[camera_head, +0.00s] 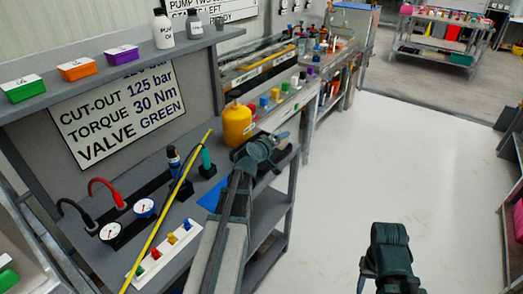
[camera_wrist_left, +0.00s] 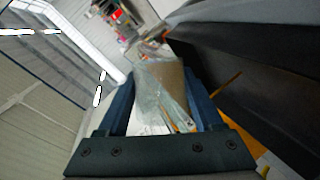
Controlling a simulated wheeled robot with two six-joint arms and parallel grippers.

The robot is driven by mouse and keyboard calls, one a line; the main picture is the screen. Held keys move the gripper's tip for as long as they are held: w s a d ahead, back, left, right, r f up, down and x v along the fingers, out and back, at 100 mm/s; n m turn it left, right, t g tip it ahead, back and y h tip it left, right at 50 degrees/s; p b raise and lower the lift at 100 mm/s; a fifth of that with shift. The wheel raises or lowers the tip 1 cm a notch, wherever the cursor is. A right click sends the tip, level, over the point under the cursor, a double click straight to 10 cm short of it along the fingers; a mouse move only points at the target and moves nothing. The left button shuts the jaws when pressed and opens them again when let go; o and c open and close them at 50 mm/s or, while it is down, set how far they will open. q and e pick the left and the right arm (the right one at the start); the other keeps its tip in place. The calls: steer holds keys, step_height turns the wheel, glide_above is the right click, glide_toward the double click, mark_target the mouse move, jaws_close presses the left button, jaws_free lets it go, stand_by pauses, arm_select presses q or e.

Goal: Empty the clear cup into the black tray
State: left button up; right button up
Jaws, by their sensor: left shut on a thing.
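The clear cup (camera_wrist_left: 160,85) is between the two blue fingers of my left gripper (camera_wrist_left: 158,112) in the left wrist view. It looks tilted, and something brownish and orange shows in or through it. In the head view my left gripper (camera_head: 268,146) is over the bench's right end, beside the yellow bottle, and the cup cannot be made out there. My right gripper (camera_head: 384,262) hangs over the floor at the lower right, its fingers unclear. I cannot pick out the black tray for certain.
The yellow bottle (camera_head: 237,125) stands close to my left gripper. A yellow rod (camera_head: 166,212) slants across the bench (camera_head: 215,250), past two gauges and a white strip with coloured knobs (camera_head: 165,250). A shelf (camera_head: 100,78) with coloured boxes runs above. The floor at right is open.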

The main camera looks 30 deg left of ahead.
arm_select(q)
steer(key=shift+a+r+n+t+h, duration=0.1)
steer(key=shift+r+n+t+h, duration=0.2)
steer(key=shift+n, duration=0.3)
stand_by(0.8)
steer(key=shift+a+f+n+h+b, duration=0.1)
steer(key=shift+f+n+h+b, duration=0.5)
steer(key=shift+b, duration=0.5)
stand_by(0.3)
steer(key=shift+s+a+r+n+t, duration=0.25)
steer(key=shift+a+r+n+t, duration=0.25)
steer(key=shift+a+n, duration=0.2)
stand_by(0.7)
steer(key=shift+a+r+n+t+h+b, duration=0.2)
steer(key=shift+r+n+t+h+b, duration=0.1)
steer(key=shift+n+b, duration=0.4)
stand_by(0.8)
